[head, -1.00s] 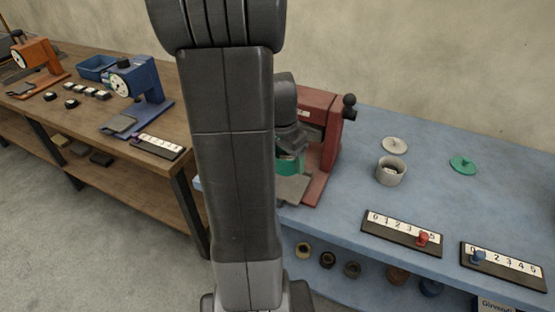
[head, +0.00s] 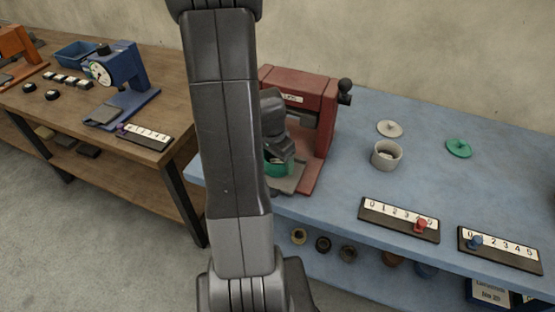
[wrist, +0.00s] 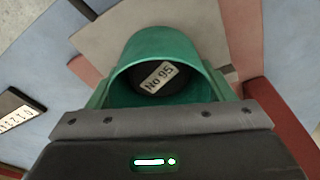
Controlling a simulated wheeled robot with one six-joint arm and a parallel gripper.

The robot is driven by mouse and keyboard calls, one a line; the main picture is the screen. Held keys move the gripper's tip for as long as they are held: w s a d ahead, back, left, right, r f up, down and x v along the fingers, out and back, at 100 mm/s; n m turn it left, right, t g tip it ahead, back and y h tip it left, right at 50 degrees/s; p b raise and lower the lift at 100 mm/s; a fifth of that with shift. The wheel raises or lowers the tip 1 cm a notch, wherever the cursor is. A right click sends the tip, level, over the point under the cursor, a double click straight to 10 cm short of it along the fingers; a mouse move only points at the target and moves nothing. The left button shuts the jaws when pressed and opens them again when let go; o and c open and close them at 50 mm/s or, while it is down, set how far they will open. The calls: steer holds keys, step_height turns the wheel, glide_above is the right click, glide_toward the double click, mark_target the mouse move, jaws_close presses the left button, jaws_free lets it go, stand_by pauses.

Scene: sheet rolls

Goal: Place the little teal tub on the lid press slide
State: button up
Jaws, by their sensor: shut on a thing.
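The teal tub (head: 279,167) is in my gripper at the red lid press (head: 301,100). In the wrist view the tub (wrist: 160,48) is open at the top, and a dark piece labelled "No 95" (wrist: 158,76) shows inside it. My gripper (wrist: 160,105) is shut on the tub. The grey slide plate (head: 287,184) of the press lies below and beside the tub; in the wrist view the plate (wrist: 95,38) shows past the tub's far side. I cannot tell whether the tub's base touches the plate. My arm hides part of the press.
On the blue table (head: 350,185) stand a grey tub (head: 386,155), a grey lid (head: 390,128) and a teal lid (head: 459,148). Two numbered slider strips, with a red knob (head: 421,226) and a blue knob (head: 475,242), lie near the front edge. A blue press (head: 122,80) stands on the wooden bench.

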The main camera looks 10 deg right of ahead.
steer(key=shift+f, duration=0.2)
steer(key=shift+f, duration=0.15)
steer(key=o, duration=1)
steer(key=shift+r, duration=0.25)
step_height(320, 180, up, 12)
steer(key=s+a, duration=0.1)
steer(key=shift+a+p, duration=0.3)
steer(key=shift+f, duration=0.1)
